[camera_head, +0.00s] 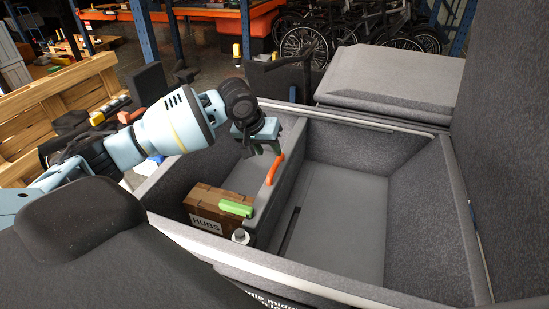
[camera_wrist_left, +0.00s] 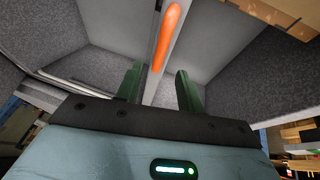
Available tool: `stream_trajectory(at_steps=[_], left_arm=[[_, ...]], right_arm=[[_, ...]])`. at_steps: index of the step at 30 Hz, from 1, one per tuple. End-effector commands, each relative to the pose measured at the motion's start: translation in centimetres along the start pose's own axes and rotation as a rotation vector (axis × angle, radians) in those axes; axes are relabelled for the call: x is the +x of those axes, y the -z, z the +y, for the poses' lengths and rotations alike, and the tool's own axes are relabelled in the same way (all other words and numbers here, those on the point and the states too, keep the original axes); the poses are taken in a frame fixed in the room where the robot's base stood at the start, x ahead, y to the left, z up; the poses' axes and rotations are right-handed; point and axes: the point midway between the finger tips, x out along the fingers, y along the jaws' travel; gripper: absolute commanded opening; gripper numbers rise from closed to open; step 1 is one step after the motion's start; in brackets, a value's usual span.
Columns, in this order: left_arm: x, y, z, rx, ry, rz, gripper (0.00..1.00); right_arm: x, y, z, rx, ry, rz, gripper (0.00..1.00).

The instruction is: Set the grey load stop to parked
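A grey upright divider (camera_head: 289,170) with an orange handle (camera_head: 275,169) on its top edge stands inside the grey cargo box; I take it to be the load stop. My left gripper (camera_head: 262,149) is just above and beyond the handle in the head view. In the left wrist view its two green fingers (camera_wrist_left: 159,88) are spread apart with nothing held between them. The orange handle (camera_wrist_left: 167,38) shows past the fingertips, apart from them, along the divider's pale top edge. My right gripper is not in view.
A brown box marked HUBS (camera_head: 207,208), with a green object (camera_head: 236,208) on it, and a white-topped bottle (camera_head: 240,236) sit left of the divider. The bay on its right (camera_head: 340,215) is empty. Box walls and a tall grey panel (camera_head: 510,130) bound the right side.

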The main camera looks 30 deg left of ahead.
Motion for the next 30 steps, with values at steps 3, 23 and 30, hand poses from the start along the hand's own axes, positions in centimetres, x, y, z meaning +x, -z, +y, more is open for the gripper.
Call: stream_trajectory(at_steps=[3, 23, 30], left_arm=[[2.2, -0.2, -0.1, -0.002, 0.001, -0.007, 0.38], [6.0, -0.1, 0.0, 0.001, 0.000, 0.000, 0.38], [6.0, -0.1, 0.0, 0.001, 0.000, 0.000, 0.08]], right_arm=[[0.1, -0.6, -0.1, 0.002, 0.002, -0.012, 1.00], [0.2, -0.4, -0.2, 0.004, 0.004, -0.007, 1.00], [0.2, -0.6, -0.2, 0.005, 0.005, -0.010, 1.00]])
